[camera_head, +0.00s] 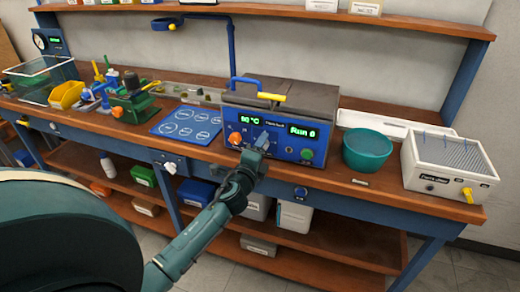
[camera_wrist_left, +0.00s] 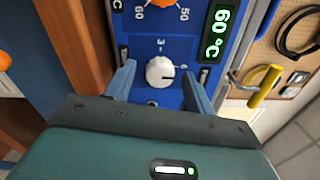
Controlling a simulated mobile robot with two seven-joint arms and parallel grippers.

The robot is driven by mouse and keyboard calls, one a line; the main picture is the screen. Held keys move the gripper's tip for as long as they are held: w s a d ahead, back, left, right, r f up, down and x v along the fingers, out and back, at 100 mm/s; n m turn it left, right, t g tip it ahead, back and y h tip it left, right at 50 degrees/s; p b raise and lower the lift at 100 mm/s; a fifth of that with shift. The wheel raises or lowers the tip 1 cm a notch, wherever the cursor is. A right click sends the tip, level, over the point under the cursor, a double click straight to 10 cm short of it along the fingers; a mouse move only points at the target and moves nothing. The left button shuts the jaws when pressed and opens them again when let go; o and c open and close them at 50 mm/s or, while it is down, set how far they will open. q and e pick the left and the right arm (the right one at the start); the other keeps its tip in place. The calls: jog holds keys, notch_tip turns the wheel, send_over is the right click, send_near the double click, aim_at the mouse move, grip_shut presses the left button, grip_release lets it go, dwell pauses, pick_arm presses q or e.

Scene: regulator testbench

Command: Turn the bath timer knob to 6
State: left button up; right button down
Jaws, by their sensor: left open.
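The bath (camera_head: 275,118) is a box with a blue front panel, a green temperature display and a second display reading "Run 0". The timer knob (camera_wrist_left: 160,72) is white and round in the left wrist view. A dark pointer line on it points to the right of that picture. In the head view the gripper hides the knob. My right gripper is not in view.
An orange knob (camera_head: 235,138) sits left of the gripper, and a green button (camera_head: 306,154) to the right. A teal bowl (camera_head: 367,150) and a white box (camera_head: 447,165) stand right of the bath. A blue mat (camera_head: 186,124) lies to its left.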

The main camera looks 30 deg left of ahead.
pick_arm(q)
jog(key=shift+s, duration=0.1)
jog(key=b+v, duration=0.1)
jog(key=v, duration=1.2)
jog(key=shift+b, duration=0.3)
jog(key=shift+f, duration=0.15)
